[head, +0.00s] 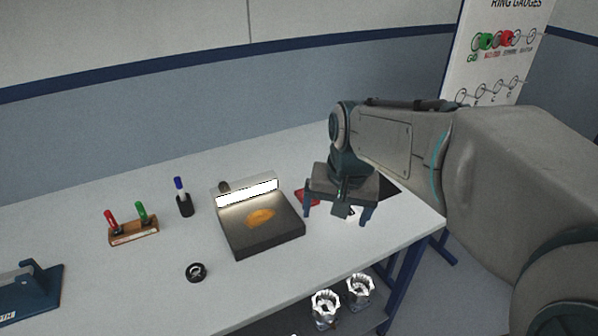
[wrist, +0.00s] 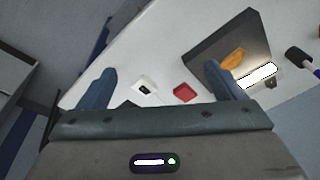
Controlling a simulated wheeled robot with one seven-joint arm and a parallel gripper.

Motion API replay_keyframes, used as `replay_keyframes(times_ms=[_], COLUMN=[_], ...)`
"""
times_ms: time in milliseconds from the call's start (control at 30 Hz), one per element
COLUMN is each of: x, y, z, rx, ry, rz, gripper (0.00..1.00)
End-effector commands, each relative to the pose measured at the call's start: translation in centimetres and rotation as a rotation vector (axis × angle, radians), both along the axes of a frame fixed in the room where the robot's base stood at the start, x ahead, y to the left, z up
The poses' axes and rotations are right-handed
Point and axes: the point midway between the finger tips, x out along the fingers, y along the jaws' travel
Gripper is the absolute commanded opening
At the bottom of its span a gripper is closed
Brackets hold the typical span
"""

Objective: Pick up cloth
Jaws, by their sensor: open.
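My gripper (head: 337,212) is open and empty, pointing down above the table to the right of the station. In the head view my gripper partly hides the red square (head: 309,196).
A small white item (wrist: 145,88) lies beside the red square. Left of the station stand a pen holder (head: 184,206), a wooden block with red and green handles (head: 134,233) and a dark ring (head: 196,272). Two metal housings (head: 325,306) sit below the table's front edge.

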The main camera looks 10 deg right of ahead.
Motion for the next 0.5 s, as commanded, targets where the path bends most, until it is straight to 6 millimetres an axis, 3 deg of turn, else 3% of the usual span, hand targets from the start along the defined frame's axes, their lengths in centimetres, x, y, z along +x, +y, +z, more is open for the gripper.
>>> replay_keyframes(times_ms=[33,267,500], x=[2.3,11.3,20.1], y=[-0.1,-0.3,0.1], z=[0.3,0.6,-1.5], rx=[0.015,0.064,0.075], ry=[0.019,0.090,0.152], rz=[-0.062,-0.357,-0.646], gripper=[0.89,0.89,0.89])
